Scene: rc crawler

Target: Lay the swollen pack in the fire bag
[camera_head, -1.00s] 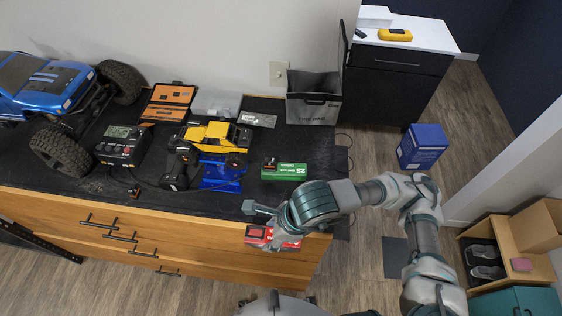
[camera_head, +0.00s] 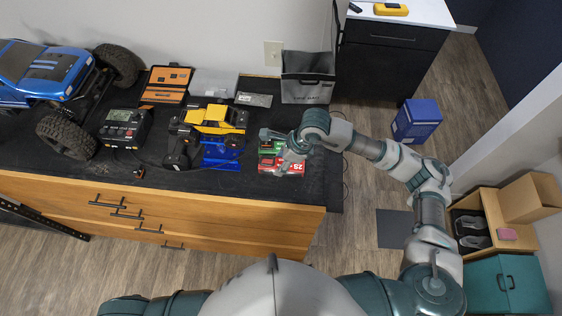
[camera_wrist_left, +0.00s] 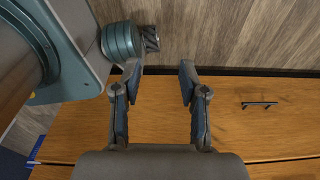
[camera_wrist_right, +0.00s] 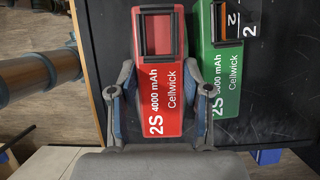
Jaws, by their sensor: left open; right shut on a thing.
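A red battery pack (camera_head: 296,169), marked 2S 4000 mAh Cellwick, is gripped by my right gripper (camera_head: 288,158) over the right end of the black bench top. The right wrist view shows the red pack (camera_wrist_right: 159,95) between the fingers, lengthwise. I cannot clearly tell whether it is swollen, or its height above the bench. A green Cellwick pack (camera_wrist_right: 228,82) lies close beside it; in the head view it is partly hidden. The open grey fire bag (camera_head: 306,92) stands at the bench's back right corner. My left gripper (camera_wrist_left: 160,76) is open and empty, facing wooden drawers.
A blue stand (camera_head: 220,157) and yellow crawler (camera_head: 213,120) are left of the packs. A charger (camera_head: 124,127), orange tool case (camera_head: 166,84) and blue truck (camera_head: 45,68) lie further left. Bare bench top shows between the packs and the fire bag.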

